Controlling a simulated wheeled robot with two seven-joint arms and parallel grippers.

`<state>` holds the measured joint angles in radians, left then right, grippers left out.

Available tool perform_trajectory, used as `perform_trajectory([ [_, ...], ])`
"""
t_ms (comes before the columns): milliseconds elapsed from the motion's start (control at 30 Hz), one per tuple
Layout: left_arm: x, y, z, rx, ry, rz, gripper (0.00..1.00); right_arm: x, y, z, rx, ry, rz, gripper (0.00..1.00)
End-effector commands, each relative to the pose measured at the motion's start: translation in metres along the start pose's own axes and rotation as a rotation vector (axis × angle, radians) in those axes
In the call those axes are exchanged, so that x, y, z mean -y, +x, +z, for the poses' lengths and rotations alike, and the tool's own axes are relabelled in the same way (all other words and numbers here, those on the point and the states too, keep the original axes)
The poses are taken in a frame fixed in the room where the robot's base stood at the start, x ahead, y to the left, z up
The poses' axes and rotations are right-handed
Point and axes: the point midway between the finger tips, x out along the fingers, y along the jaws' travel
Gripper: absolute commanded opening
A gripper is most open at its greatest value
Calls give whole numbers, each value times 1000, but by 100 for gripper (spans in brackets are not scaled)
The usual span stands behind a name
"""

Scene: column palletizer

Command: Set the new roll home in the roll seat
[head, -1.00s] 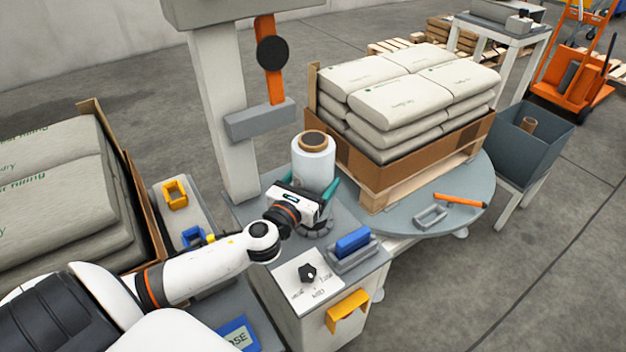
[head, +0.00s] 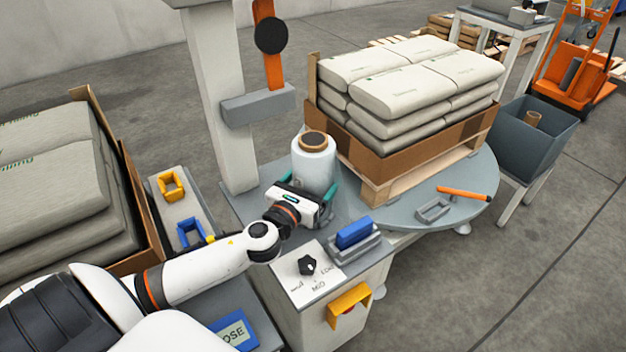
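The new roll (head: 314,166), a white film roll with a brown core, stands upright over the grey machine top at the foot of the column. My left gripper (head: 306,190) is shut on it low down, with a teal finger on each side. The roll's lower end is hidden behind the gripper's white body. The roll seat is hidden there too, so I cannot tell whether the roll touches it. My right gripper is not in view.
The column (head: 222,100) rises behind the roll. The turntable (head: 465,205) with a loaded pallet is to the right. A dial panel (head: 300,285), a blue block (head: 354,232) and a yellow handle (head: 349,305) lie in front. A box of sacks (head: 140,190) is at left.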

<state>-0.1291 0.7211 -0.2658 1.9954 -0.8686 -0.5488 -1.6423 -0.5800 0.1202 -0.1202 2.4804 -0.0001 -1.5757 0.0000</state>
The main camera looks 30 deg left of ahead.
Motion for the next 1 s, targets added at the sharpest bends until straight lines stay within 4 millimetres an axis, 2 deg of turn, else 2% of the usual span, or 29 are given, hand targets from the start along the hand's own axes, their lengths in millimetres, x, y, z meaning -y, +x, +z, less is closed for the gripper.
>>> perform_trajectory([
  [33, 0, 0, 0, 1, 0, 0, 95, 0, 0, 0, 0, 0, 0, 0],
  [67, 0, 0, 0, 1, 0, 0, 100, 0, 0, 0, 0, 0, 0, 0],
  [333, 0, 0, -3, 0, -1, 0, 100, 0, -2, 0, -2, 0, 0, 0],
  [433, 0, -8, -2, 2, 0, 1, 100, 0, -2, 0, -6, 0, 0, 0],
  [567, 0, -28, -1, 5, 0, 1, 100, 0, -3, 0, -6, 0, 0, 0],
  [800, 0, -77, 0, 6, -2, 0, 100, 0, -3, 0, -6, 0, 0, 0],
  [1000, 0, -106, -1, 4, -2, 0, 100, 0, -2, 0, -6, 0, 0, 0],
])
